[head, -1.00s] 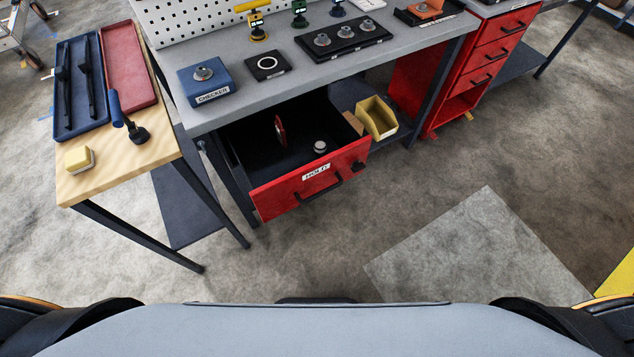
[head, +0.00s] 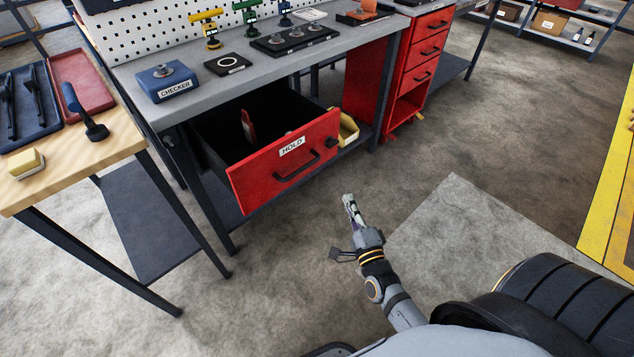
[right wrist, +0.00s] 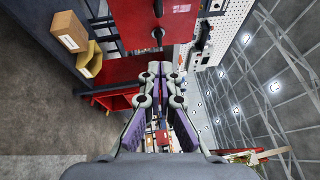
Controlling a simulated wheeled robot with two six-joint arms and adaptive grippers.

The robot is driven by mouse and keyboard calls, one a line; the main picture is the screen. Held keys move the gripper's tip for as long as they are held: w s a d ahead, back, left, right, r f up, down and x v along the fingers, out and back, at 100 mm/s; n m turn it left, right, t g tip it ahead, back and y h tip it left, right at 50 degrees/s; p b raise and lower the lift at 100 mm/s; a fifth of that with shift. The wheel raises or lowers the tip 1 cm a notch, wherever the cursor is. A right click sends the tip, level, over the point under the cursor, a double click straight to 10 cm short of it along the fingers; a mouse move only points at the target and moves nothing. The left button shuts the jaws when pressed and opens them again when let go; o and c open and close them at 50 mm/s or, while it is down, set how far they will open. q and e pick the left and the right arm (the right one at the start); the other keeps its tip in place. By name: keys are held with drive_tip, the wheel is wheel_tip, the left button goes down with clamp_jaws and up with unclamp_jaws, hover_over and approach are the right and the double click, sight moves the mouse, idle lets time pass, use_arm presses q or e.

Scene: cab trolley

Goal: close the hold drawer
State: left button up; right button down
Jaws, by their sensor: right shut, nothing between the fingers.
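The red hold drawer (head: 285,160) hangs pulled out under the grey workbench, its front carrying a white HOLD label (head: 291,147), a black bar handle (head: 297,166) and a dark round knob at its right end. In the right wrist view the shut fingers (right wrist: 161,72) point at a red panel (right wrist: 155,20) with a dark knob. My left gripper is not in view.
The workbench (head: 215,98) bears a blue checker box (head: 166,82) and several fixtures. A yellow bin (head: 348,130) sits right of the drawer. A wooden side table (head: 95,160) with trays stands left. A red cabinet (head: 415,65) stands right. The floor before the drawer is clear.

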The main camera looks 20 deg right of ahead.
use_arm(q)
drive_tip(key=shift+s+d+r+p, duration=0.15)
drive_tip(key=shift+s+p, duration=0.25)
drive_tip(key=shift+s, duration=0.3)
use_arm(e)
drive_tip(key=w+a+r, duration=0.1)
drive_tip(key=w, duration=1.2)
drive_tip(key=shift+r, duration=0.3)
drive_tip(key=shift+w+a, duration=0.1)
drive_tip(key=shift+w, duration=0.1)
